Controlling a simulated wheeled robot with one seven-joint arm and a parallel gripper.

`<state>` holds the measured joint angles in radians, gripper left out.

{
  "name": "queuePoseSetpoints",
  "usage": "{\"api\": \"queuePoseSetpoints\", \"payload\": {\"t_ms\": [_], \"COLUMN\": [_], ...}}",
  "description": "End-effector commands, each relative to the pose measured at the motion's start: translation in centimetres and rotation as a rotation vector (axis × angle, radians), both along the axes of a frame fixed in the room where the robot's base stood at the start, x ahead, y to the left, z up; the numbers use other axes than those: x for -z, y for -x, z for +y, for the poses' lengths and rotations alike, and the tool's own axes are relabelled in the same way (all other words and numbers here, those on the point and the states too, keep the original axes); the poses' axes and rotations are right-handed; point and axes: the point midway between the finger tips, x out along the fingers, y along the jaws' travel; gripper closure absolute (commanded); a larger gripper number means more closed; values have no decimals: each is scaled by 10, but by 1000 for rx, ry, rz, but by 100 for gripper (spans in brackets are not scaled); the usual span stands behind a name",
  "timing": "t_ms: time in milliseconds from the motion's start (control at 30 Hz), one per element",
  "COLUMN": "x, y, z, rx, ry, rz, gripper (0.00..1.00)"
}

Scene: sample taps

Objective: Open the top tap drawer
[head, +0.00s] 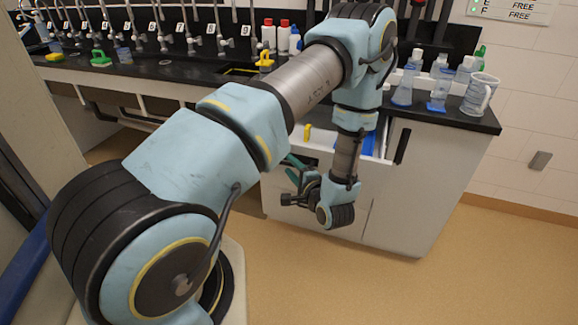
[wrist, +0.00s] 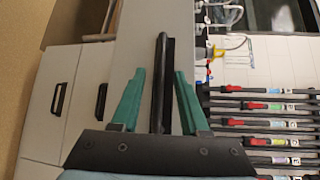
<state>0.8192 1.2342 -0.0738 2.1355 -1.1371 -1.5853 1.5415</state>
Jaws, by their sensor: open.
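The top drawer shows a pale front panel (wrist: 138,45) in the wrist view, with a long black bar handle (wrist: 161,85) on it. My gripper (wrist: 159,77) is open, with one green finger on each side of the handle. Gaps show between the fingers and the bar, wider on the left. In the head view my gripper (head: 292,168) is low in front of the white cabinet, and my arm hides most of the drawer and its handle. A pale rim (head: 386,161) and a blue patch (head: 369,143) show behind my wrist, so the drawer seems to stand partly out.
Other black handles sit on the white fronts (wrist: 75,62) to the left in the wrist view. The bench top (head: 430,113) carries bottles and a clear jug (head: 479,94) at the right. Numbered taps (head: 181,30) line the back. The floor (head: 480,270) is clear.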

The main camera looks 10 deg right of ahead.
Motion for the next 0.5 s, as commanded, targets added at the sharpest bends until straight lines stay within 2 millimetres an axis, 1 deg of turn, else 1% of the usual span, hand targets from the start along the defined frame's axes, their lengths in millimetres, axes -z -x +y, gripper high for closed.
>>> {"api": "queuePoseSetpoints", "payload": {"t_ms": [33, 100, 300, 400, 500], "x": [2, 0, -6, -9, -11], "y": [10, 24, 60, 72, 80], "z": [-5, -10, -20, -23, -26], "rx": [6, 7, 6, 4, 4], "ry": [0, 2, 2, 2, 2], "rz": [2, 1, -1, 0, 0], "gripper": [55, 55, 55, 55, 55]}}
